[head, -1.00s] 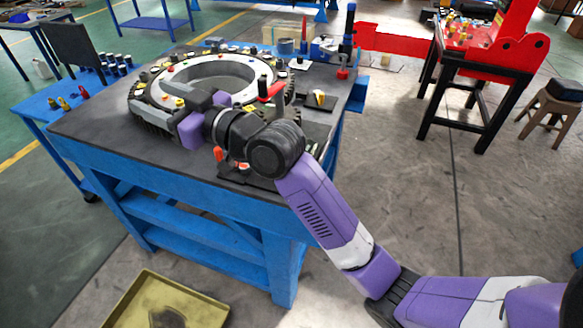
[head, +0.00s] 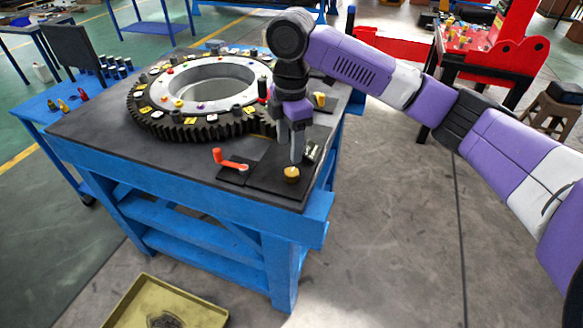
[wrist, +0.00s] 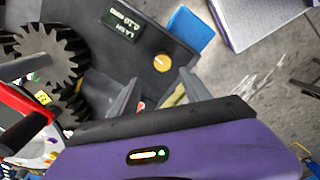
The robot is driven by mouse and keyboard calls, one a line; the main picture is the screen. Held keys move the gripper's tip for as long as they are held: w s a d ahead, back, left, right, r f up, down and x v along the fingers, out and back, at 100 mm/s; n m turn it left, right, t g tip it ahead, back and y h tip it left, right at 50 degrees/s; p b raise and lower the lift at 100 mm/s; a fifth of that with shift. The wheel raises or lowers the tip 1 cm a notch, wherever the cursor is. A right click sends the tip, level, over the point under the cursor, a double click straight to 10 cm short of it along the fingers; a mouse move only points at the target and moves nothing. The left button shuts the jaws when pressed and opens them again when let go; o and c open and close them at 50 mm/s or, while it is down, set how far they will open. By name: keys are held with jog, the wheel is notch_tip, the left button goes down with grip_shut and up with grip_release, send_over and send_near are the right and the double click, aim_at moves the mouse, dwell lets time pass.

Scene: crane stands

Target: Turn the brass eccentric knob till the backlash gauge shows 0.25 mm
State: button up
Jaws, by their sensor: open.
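The brass eccentric knob (head: 291,174) sits on a dark plate at the table's near right corner. It shows as a small golden disc (wrist: 162,62) in the wrist view. My gripper (head: 293,150) points down just behind and above the knob. Its two fingers (wrist: 160,80) are apart and empty, with the knob ahead of the tips and not between them. The backlash gauge (head: 312,152) stands beside the knob, partly hidden by my gripper. In the wrist view the gauge (wrist: 126,22) shows "LASH" and small rotated digits that I cannot read surely.
A large toothed ring (head: 200,88) lies on the dark table top (head: 90,125). A pinion (wrist: 50,55) shows in the wrist view. An orange-red lever (head: 230,163) stands left of the knob. A yellow tray (head: 150,300) is on the floor.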

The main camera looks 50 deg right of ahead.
aim_at(291, 171)
jog(key=shift+s+f, duration=0.2)
jog(key=shift+s, duration=0.1)
jog(key=shift+f, duration=0.35)
notch_tip(291, 171, down, 7)
jog(key=shift+r, duration=0.1)
jog(key=shift+c, duration=0.2)
grip_shut()
